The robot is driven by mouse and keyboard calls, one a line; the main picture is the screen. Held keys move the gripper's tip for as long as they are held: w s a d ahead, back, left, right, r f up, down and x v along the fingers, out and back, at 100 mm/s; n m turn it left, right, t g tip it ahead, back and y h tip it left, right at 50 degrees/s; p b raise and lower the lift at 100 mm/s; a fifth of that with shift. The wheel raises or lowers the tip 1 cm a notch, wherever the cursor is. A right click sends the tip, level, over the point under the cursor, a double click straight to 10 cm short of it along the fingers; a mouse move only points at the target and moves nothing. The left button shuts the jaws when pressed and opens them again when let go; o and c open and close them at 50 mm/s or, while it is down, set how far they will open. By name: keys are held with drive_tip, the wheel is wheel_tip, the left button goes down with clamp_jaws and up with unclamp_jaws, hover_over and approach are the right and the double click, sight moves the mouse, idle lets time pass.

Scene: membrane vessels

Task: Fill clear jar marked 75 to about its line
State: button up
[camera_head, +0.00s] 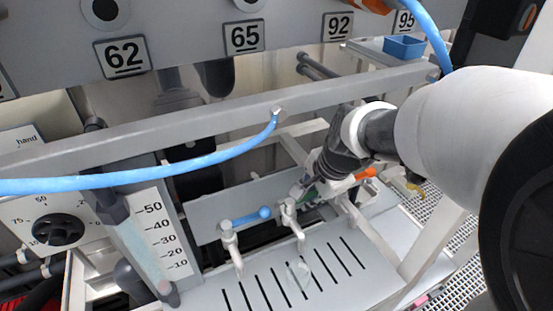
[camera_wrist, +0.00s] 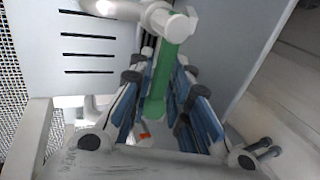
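A faint clear jar (camera_head: 298,273) stands on the slotted drain tray; its marking, line and contents cannot be made out. Above it is a white tap (camera_head: 290,212). My gripper (camera_head: 308,188) is down at the taps behind the tray, by a green handle. In the wrist view the green handle (camera_wrist: 163,75) runs between the two fingers of my gripper (camera_wrist: 166,58). The fingers lie close on either side of it; I cannot tell whether they touch it. The handle's end meets a white tap body (camera_wrist: 175,22).
A blue-handled tap (camera_head: 230,240) is to the left, and an orange handle (camera_head: 366,173) to the right. The slotted tray (camera_head: 235,285) lies below. A rail (camera_head: 200,125) and a blue hose (camera_head: 180,167) cross in front. A scale panel (camera_head: 155,240) stands left.

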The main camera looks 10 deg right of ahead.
clamp_jaws()
drive_tip(key=shift+r, duration=0.1)
drive_tip(key=s+m, duration=0.1)
drive_tip(key=m, duration=0.1)
drive_tip(key=m+h, duration=0.1)
drive_tip(key=m, duration=0.1)
drive_tip(key=s+m+h+p, duration=0.1)
drive_tip(key=m, duration=0.1)
drive_tip(key=shift+s, duration=0.3)
drive_tip(key=shift+w, duration=0.1)
idle(6.5)
